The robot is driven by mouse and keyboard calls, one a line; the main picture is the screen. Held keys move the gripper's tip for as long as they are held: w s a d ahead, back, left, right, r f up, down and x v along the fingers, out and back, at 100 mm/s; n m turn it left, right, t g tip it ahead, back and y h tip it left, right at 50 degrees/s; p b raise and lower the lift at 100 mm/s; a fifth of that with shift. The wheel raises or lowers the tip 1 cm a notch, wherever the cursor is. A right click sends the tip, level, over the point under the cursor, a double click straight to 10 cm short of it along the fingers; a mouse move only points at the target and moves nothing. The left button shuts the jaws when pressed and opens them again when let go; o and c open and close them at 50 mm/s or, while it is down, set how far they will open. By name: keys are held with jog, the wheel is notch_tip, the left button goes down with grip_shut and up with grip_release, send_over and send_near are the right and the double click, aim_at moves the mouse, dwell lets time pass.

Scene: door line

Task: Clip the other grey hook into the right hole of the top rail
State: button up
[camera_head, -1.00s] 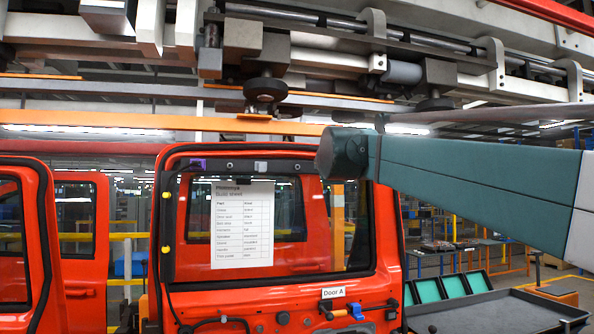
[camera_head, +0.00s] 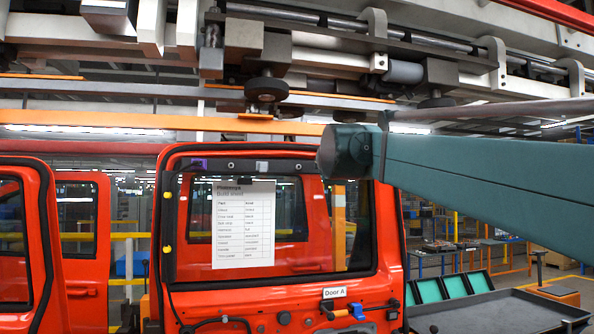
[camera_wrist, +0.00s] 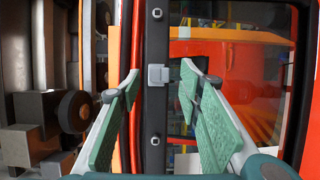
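The red door marked Door A (camera_head: 375,310) has a dark top rail (camera_head: 245,166). A grey hook (camera_head: 261,166) sits on the rail's middle, with a purple piece (camera_head: 197,164) at its left end. In the wrist view the rail (camera_wrist: 155,112) runs vertically with the grey hook (camera_wrist: 158,75) on it. A hole or fastener (camera_wrist: 157,14) shows above the hook, another (camera_wrist: 155,140) below. My gripper (camera_wrist: 160,77) is open; its fingertips appear on either side of the hook. Contact cannot be told. In the head view my arm covers the door's upper right corner. No loose grey hook is visible.
An overhead conveyor with a dark wheel (camera_head: 266,89) and an orange beam (camera_head: 150,123) runs above the door. A build sheet (camera_head: 243,224) hangs on the window. Green bins (camera_head: 453,284) and a dark tray (camera_head: 500,312) stand at right.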

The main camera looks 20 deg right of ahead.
jog(key=v, duration=0.9)
jog(key=shift+s, duration=0.35)
jog(key=shift+s+a, duration=0.1)
jog(key=shift+a, duration=0.05)
jog(key=v, duration=1.1)
jog(key=shift+s, duration=0.4)
jog(key=shift+a, duration=0.1)
